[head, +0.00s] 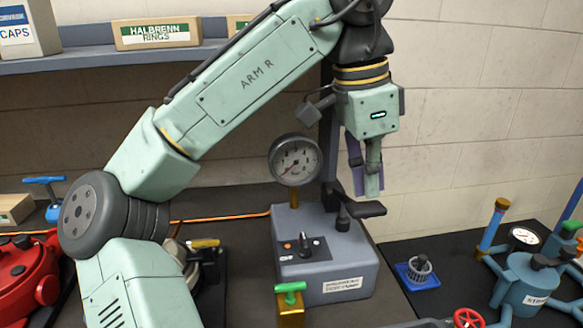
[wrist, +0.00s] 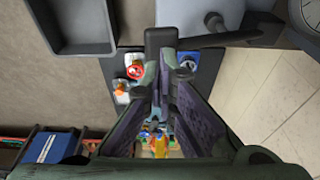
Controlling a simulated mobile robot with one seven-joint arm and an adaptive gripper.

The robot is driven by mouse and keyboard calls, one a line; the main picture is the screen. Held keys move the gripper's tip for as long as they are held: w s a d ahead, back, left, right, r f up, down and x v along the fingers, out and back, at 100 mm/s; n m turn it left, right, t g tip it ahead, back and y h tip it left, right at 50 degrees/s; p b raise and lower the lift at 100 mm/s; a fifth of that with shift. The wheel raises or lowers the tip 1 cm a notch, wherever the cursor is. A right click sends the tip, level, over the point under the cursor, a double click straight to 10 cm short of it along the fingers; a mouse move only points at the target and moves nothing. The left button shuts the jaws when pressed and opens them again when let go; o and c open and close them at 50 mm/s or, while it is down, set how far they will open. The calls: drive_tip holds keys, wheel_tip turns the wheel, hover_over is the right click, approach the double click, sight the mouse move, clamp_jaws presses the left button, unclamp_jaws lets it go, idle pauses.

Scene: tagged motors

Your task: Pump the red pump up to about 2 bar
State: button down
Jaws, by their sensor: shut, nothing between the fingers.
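My gripper (head: 371,192) points down, shut and empty, just above the black lever (head: 362,210) of a grey unit (head: 335,278). I cannot tell whether it touches the lever. A round gauge (head: 296,160) stands on the unit; its reading is too small to tell. In the wrist view my fingers (wrist: 160,75) show purple pads.
A blue tank (head: 525,285) with a small gauge stands at the right. A small blue tray (head: 417,275) holds a grey part. A green-handled brass block (head: 290,305) stands in front of the unit. A shelf (head: 90,60) with boxes runs along the wall at upper left.

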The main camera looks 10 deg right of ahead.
sight(362, 206)
idle(0.6)
drive_tip(key=shift+f+b, duration=1.85)
drive_tip(key=shift+f, duration=1.75)
wheel_tip(362, 206, up, 5)
drive_tip(key=p, duration=0.5)
drive_tip(key=shift+f, duration=0.1)
